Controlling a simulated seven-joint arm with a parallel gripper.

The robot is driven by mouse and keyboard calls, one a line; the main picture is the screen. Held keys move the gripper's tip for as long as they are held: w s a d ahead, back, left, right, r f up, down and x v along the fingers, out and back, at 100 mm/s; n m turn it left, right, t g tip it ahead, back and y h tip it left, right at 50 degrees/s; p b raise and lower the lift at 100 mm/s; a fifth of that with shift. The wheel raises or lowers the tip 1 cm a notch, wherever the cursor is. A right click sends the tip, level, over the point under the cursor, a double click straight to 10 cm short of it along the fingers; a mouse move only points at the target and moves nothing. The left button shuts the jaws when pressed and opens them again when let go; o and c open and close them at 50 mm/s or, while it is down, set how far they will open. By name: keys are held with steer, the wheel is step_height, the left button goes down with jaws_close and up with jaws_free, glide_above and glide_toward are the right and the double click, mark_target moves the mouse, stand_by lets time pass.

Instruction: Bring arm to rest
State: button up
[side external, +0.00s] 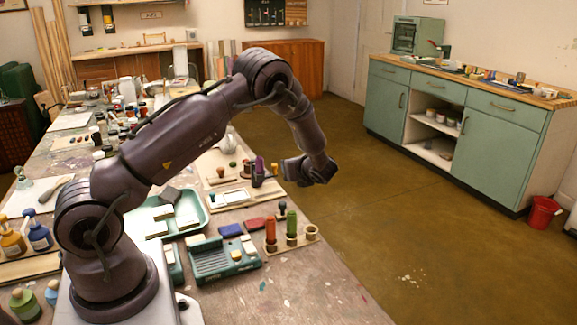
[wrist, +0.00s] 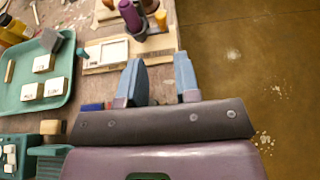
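My arm reaches out over the right edge of the long work table (side external: 330,290), bent at the elbow with the wrist hanging down. My gripper (side external: 291,170) is beyond or just above that edge, next to the wooden boards. In the wrist view its two blue-grey fingers (wrist: 158,65) stand apart with a clear gap between them and nothing held. The gap looks onto the table edge and the brown floor.
A green tray (wrist: 62,103) with white blocks lies left of the gripper. A wooden board (wrist: 158,48) lies ahead, with a purple bottle (wrist: 130,16) near it. A green cabinet (side external: 490,150) and red bucket (side external: 541,213) stand across open floor.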

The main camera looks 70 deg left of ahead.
stand_by(0.3)
steer(key=s+d+r+n+g+h, duration=0.1)
steer(key=s+d+n+g+h, duration=0.25)
steer(key=s+d+n, duration=0.35)
steer(key=s+d+r+n+t+h, duration=0.4)
steer(key=s+d+r, duration=0.4)
steer(key=d+r, duration=0.2)
steer(key=s+d+r+n+t+h, duration=0.5)
steer(key=s+d+r+n+h, duration=0.1)
steer(key=d+r, duration=0.4)
steer(key=shift+s+d+r+n, duration=0.35)
steer(key=shift+s+d+n, duration=0.15)
steer(key=shift+s+d, duration=0.45)
